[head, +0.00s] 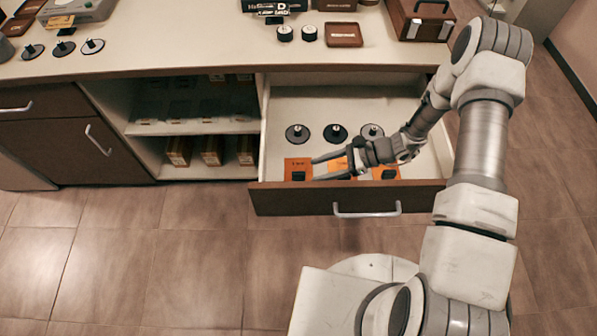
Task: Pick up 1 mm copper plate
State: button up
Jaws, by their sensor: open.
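Three orange copper-coloured plates with small dark blocks on them lie in a row near the front of the open drawer (420,185): a left plate (292,163), a middle plate (336,165) and a right plate (392,175). Each seems to have small print, too small to read, so I cannot tell which is the 1 mm one. My gripper (314,170) is open and points left over the drawer. Its fingertips appear at the right edge of the left plate. The fingers and wrist partly cover the middle and right plates. I see nothing between the fingers.
The counter (200,50) overhangs the drawer's back and holds a brown tray (344,35) and a brown case (419,18). Open shelves (190,127) stand left. The floor in front is clear.

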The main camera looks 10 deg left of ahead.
aim_at(302, 173)
jog(key=x, duration=0.5)
jog(key=shift+a+r, duration=0.15)
jog(key=shift+a, duration=0.15)
grip_shut()
